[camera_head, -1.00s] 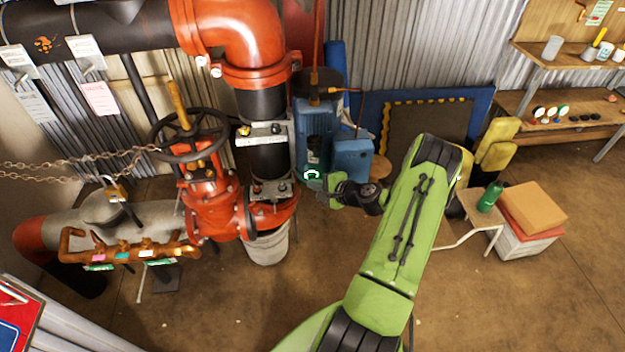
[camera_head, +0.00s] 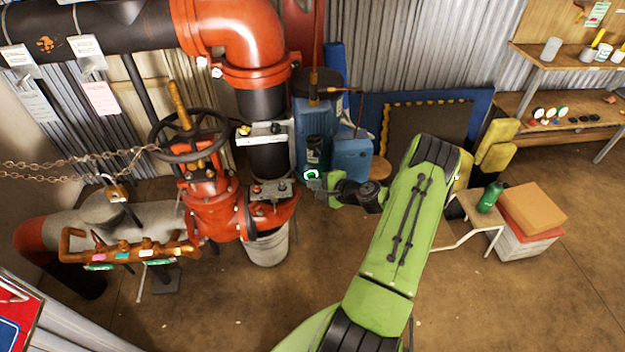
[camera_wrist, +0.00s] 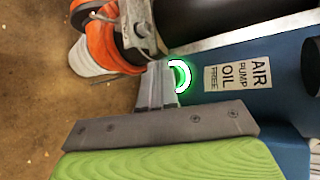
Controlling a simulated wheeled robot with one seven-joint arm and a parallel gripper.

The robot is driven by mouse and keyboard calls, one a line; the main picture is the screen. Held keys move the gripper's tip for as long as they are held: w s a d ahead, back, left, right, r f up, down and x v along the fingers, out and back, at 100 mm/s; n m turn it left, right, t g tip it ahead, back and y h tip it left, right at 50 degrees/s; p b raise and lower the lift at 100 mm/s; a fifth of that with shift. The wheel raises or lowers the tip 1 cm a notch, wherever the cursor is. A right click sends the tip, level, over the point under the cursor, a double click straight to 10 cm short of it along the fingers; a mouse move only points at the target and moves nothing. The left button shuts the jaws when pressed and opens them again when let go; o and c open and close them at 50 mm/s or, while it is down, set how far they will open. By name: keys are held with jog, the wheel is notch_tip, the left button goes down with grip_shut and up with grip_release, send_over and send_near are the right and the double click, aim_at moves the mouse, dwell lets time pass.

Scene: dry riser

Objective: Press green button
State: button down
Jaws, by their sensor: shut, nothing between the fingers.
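The green button (camera_wrist: 180,76) is a glowing green and white ring on the blue pump housing (camera_wrist: 220,105), beside a label reading "AIR PUMP OIL FREE" (camera_wrist: 238,76). In the head view the lit ring (camera_head: 311,175) shows low on the blue pump (camera_head: 314,125). My gripper (camera_head: 313,184) is at the ring from the right and below. In the wrist view my shut gripper (camera_wrist: 160,88) has its fingertips over the near side of the ring and hides part of it. I cannot tell whether the tips touch the button. Nothing is between the fingers.
An orange pipe flange (camera_wrist: 100,45) and a white bucket (camera_head: 267,246) stand just left of the pump. A red valve with a dark handwheel (camera_head: 190,135) is farther left. A blue box (camera_head: 351,158) is right of the pump. The floor in front is clear.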

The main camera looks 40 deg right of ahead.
jog(key=shift+w+d+r, duration=0.3)
jog(key=shift+w+r, duration=0.1)
jog(key=shift+r, duration=0.2)
jog(key=shift+s+a+f+b, duration=0.1)
jog(key=shift+s+a+f, duration=0.1)
jog(key=shift+s+a, duration=0.4)
jog(key=shift+s+a+f+b, duration=0.1)
jog(key=shift+s+a+f, duration=0.2)
jog(key=shift+s, duration=0.6)
jog(key=shift+s+a+f+b, duration=0.1)
jog(key=shift+s+a, duration=0.4)
jog(key=shift+s, duration=0.25)
dwell(0.3)
jog(key=s+a+b, duration=0.1)
jog(key=s+b, duration=0.1)
jog(key=b, duration=0.3)
jog(key=s+a+b, duration=0.2)
jog(key=b, duration=0.4)
jog(key=shift+s+a, duration=0.2)
jog(key=shift+s, duration=0.2)
